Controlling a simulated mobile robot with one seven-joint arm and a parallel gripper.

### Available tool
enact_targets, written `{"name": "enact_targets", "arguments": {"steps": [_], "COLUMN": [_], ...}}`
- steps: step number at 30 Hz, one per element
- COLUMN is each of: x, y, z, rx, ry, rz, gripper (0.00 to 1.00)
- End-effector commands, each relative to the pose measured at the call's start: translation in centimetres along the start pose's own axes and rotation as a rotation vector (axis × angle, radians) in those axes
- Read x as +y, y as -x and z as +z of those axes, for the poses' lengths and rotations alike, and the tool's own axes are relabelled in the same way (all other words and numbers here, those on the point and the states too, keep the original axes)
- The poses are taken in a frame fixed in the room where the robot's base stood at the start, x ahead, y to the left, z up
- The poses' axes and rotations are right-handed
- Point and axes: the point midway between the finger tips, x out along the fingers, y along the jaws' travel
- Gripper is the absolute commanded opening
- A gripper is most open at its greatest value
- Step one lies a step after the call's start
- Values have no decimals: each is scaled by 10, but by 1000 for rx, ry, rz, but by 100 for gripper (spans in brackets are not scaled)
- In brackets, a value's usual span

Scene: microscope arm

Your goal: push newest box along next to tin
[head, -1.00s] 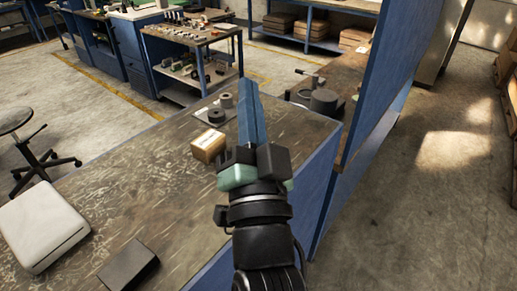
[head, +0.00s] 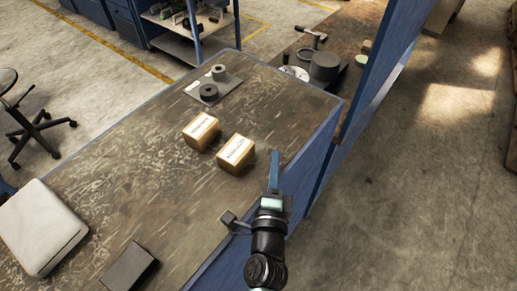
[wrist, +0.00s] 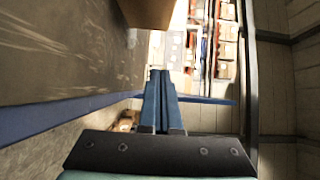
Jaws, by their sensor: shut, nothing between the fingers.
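Two small cardboard boxes with white labels stand on the worn bench: the left box (head: 201,130) and the right box (head: 236,153), with a narrow gap between them. The label print is too small to read, so I cannot tell which is newest. A grey cylinder (head: 222,72) and a dark round piece (head: 209,92) sit on a grey plate beyond them; I cannot tell whether either is the tin. My gripper (head: 274,160) is shut and empty, right of the right box, near the bench's right edge. In the wrist view its blue fingers (wrist: 160,78) are together, and part of a box (wrist: 147,12) shows at the top.
A pale flat case (head: 40,228) and a dark block (head: 128,268) lie on the near left of the bench. A blue panel (head: 385,70) rises beyond the right edge. The bench left of the boxes is clear.

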Motion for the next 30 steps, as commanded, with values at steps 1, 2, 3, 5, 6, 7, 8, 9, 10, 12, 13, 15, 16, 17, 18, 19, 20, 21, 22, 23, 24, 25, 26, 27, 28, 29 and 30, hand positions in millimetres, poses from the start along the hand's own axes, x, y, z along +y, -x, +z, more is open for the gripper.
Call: {"name": "enact_targets", "arguments": {"steps": [1, 2, 3, 5, 6, 7, 8, 9, 10, 12, 13, 15, 16, 17, 18, 19, 20, 21, 22, 23, 24, 25, 26, 27, 28, 29, 30], "x": [-3, -3, -2, -2, -2, -5, -5, -4, -4, -3, -3, -2, -2, -1, -1, -1, 0, 0, 0, 0, 0, 0, 0, 0, 0, 0, 0], "y": [-11, -16, -24, -34, -39, -34, -32, -29, -28, -26, -25, -23, -23, -22, -22, -22, -22, -21, -21, -21, -21, -21, -21, -21, -21, -21, -21], "z": [0, 0, 0, 0, 2, 8, 13, 18, 21, 28, 30, 34, 36, 37, 38, 38, 38, 38, 38, 38, 38, 38, 38, 38, 38, 38, 38], "rx": [0, 0, 0, 0, -1, -5, -5, -4, -4, -4, -3, -2, -2, -2, -1, -1, -1, -1, -1, -1, -1, -1, -1, -1, -1, -1, -1], "ry": [0, 0, 1, 1, 1, 0, 0, 0, 1, 2, 1, 1, 1, 1, 1, 1, 1, 1, 1, 1, 1, 1, 1, 1, 1, 1, 1], "rz": [-2, -2, -2, -2, -1, 4, 3, 4, 4, 3, 3, 2, 2, 1, 1, 1, 0, 0, 0, 0, 0, 0, 0, 0, 0, 0, 0], "gripper": [0, 0, 0, 0, 0, 0, 0, 0, 0, 0, 0, 0, 0, 0, 0, 0, 0, 0, 0, 0, 0, 0, 0, 0, 0, 0, 0]}}
